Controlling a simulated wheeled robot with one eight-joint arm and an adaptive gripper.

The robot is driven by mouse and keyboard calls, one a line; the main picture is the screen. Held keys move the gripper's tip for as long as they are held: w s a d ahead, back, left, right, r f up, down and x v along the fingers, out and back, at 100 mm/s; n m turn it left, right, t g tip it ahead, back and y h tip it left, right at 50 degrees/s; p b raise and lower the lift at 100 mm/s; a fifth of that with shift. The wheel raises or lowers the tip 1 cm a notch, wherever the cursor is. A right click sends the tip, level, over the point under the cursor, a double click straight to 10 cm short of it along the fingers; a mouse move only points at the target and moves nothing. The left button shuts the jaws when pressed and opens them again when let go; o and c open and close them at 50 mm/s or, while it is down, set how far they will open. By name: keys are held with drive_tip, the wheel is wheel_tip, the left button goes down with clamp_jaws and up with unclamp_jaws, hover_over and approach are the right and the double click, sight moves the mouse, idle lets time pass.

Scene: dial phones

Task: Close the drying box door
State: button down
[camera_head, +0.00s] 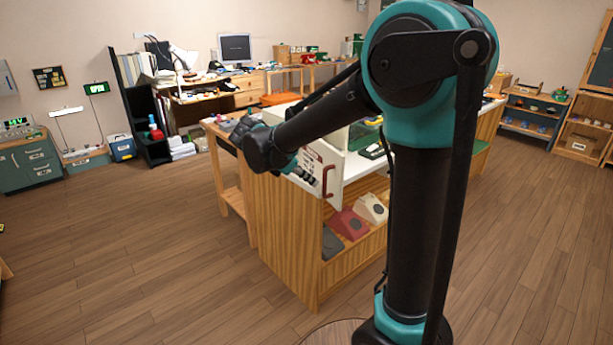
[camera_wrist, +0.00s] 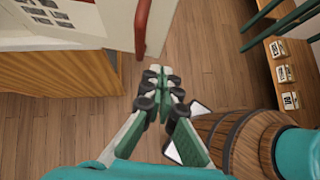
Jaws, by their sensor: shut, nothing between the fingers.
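The drying box (camera_head: 359,134) is a white box on the counter, largely hidden behind my arm. Its white door (camera_head: 326,160) shows printed labels and a red handle (camera_head: 328,182). The door appears to stand open, swung out over the counter's edge. In the wrist view the red handle (camera_wrist: 141,28) is at the top middle, beside the white door panel (camera_wrist: 115,18). My gripper (camera_wrist: 162,75) is shut and empty, pointing at the area just below and right of the handle, apart from it. In the head view my gripper (camera_head: 306,178) is left of the handle, partly hidden by my wrist.
The wooden counter (camera_head: 290,235) stands under the box, with red and cream phones (camera_head: 349,223) on its lower shelf. In the wrist view a wooden barrel (camera_wrist: 235,140) is at lower right. Open wooden floor (camera_head: 150,260) lies left.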

drive_tip(key=shift+w+d+f, duration=0.5)
drive_tip(key=shift+d+f, duration=0.1)
drive_tip(key=shift+d, duration=0.6)
drive_tip(key=shift+w+d+f, duration=0.5)
drive_tip(key=shift+d+f, duration=0.05)
drive_tip(key=shift+d, duration=0.6)
drive_tip(key=shift+w+d+f, duration=0.5)
drive_tip(key=shift+d+f, duration=0.1)
drive_tip(key=shift+d, duration=0.6)
